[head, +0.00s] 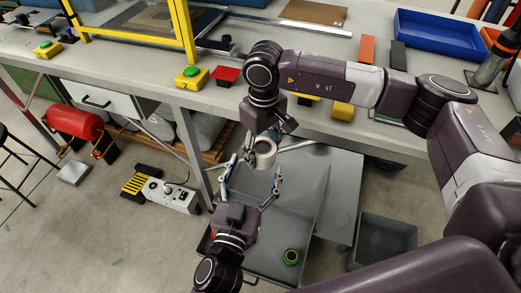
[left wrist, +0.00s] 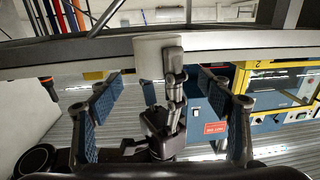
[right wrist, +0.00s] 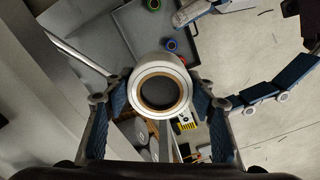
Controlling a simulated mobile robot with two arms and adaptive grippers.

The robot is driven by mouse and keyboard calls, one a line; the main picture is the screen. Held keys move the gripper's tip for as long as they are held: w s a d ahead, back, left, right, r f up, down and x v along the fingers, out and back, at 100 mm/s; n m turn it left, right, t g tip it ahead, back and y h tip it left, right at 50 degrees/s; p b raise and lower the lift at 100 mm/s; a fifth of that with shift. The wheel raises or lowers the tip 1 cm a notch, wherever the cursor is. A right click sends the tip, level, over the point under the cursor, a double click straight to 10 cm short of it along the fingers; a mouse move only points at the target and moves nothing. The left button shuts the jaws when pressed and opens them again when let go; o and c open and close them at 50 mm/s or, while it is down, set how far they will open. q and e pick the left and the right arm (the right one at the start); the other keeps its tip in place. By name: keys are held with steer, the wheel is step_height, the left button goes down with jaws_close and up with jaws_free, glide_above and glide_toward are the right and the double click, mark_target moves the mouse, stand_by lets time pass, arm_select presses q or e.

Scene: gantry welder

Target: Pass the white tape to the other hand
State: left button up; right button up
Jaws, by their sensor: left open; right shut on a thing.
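The white tape (head: 265,148) is a roll with a brown core, held in the air beside the workbench front. My right gripper (head: 262,143) reaches down and is shut on it. In the right wrist view the tape (right wrist: 138,77) sits between the two fingers, its hole facing the camera. My left gripper (head: 252,172) points up from below, open and empty, its fingers spread just under the tape. Its fingers also show at the right of the right wrist view (right wrist: 285,85).
The workbench (head: 330,122) edge lies just behind the grippers. A grey tray (head: 262,240) with a green-topped roll (head: 291,256) is below, near a grey bin (head: 384,243). A blue tray (head: 440,38) stands on the bench. A control box (head: 172,194) is on the floor.

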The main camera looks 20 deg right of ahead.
mark_target(265, 138)
arm_select(q)
steer(key=x, duration=0.6)
steer(key=shift+d, duration=0.1)
steer(key=shift+c, duration=0.5)
steer(key=c, duration=1.3)
arm_select(e)
steer(key=o, duration=1.4)
steer(key=shift+c, duration=0.2)
